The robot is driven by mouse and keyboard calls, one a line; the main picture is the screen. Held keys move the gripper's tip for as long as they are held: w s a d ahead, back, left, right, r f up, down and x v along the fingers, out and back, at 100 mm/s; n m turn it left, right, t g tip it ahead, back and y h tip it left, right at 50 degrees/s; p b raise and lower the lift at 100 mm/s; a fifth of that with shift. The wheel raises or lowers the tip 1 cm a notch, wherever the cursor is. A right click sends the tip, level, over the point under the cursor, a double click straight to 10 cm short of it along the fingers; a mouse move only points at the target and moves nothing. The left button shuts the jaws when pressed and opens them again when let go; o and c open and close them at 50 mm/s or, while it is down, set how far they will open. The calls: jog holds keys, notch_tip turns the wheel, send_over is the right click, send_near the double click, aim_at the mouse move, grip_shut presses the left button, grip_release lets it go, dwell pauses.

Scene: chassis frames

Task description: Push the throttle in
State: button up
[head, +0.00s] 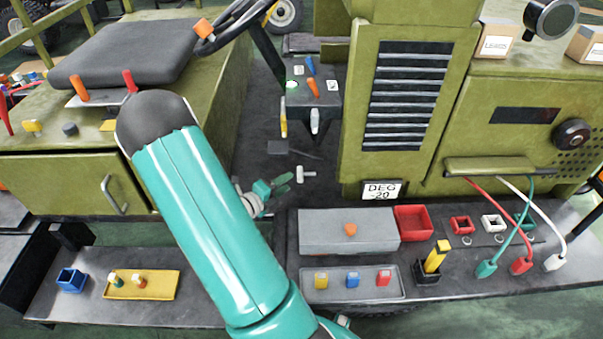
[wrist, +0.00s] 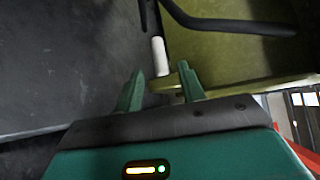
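A pale T-shaped handle (head: 305,174), which looks like the throttle, sticks out in the dark footwell below the lever console. My gripper (head: 286,182) is just left of it in the head view, with a small gap in the picture. In the wrist view my gripper (wrist: 160,68) has its two green fingers apart, with nothing held between them. A white cylindrical piece (wrist: 158,54) shows just beyond the fingertips, roughly in line with the gap; I cannot tell for sure that it is the same handle, or whether the fingers touch it.
The lever console (head: 312,95) stands above the footwell. The steering wheel (head: 232,25) and seat (head: 125,52) are at upper left. A grey box (head: 325,238) and a tray of colored blocks (head: 352,296) sit on the front ledge. Cables (head: 518,235) hang at right.

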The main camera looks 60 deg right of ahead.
aim_at(301, 171)
jog(key=x, duration=0.7)
jog(key=shift+s+d, duration=0.1)
jog(key=shift+d, duration=0.2)
grip_shut()
